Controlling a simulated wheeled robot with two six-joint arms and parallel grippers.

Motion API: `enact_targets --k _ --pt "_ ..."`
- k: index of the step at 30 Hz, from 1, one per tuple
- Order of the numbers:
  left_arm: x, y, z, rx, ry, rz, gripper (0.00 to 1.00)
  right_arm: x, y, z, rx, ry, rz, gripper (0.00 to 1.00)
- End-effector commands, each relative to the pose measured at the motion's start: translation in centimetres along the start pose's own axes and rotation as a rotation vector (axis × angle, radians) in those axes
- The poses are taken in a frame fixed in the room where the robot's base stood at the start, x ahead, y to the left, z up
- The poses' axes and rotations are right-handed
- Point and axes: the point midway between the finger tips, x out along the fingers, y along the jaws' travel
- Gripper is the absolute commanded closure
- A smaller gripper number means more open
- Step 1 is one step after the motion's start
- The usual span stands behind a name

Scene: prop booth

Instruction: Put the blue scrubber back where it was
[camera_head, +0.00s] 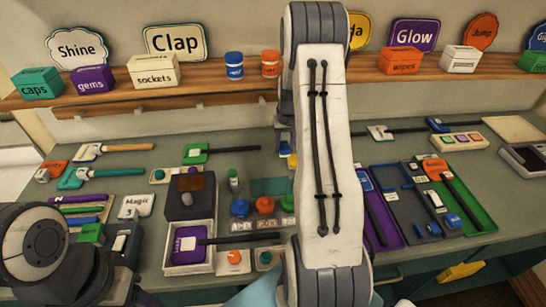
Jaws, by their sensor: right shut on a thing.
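My right arm crosses the middle of the view and hides much of the bench behind it. My right gripper (286,143) points down behind the arm's upper left edge, mostly hidden. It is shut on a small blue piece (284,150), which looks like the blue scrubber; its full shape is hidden. A yellow patch shows just below it. Another blue-headed tool (437,125) with a dark handle lies at the back right of the bench. My left arm fills the lower left corner; I cannot make out its gripper.
A purple tray (385,234), a dark tray with blue pieces (418,228) and a green tray (480,215) lie right of my arm. A white-rimmed box (168,262) holds a purple-headed tool. A wooden shelf (200,88) with labelled boxes runs behind.

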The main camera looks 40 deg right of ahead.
Motion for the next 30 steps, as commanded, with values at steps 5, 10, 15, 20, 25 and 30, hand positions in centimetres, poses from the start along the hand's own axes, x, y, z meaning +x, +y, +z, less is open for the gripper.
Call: enact_targets --k 5,10,15,20,25,30 --pt "-1.2 0.1 -0.1 -0.001 0.000 0.000 0.50 1.7 -2.9 0.0 -0.001 -0.001 0.000 1.00" --pt "-1.5 0.1 -0.1 -0.001 0.000 0.000 0.50 2.7 -3.6 0.1 0.003 -0.001 0.000 1.00" --pt "-2.6 0.2 -0.1 -0.002 0.000 0.000 0.50 5.1 -3.4 0.4 0.004 -0.004 0.001 1.00" --pt "-2.8 0.2 -0.2 -0.002 0.000 0.000 0.50 6.3 -3.3 0.4 0.004 0.001 0.001 1.00" --pt "-2.7 0.2 -0.1 -0.002 0.000 0.000 0.50 6.3 -3.2 0.4 0.004 0.002 0.001 1.00" --pt "-2.3 0.2 -0.1 -0.002 0.000 0.000 0.50 6.8 -3.2 0.5 0.005 0.002 0.001 1.00"
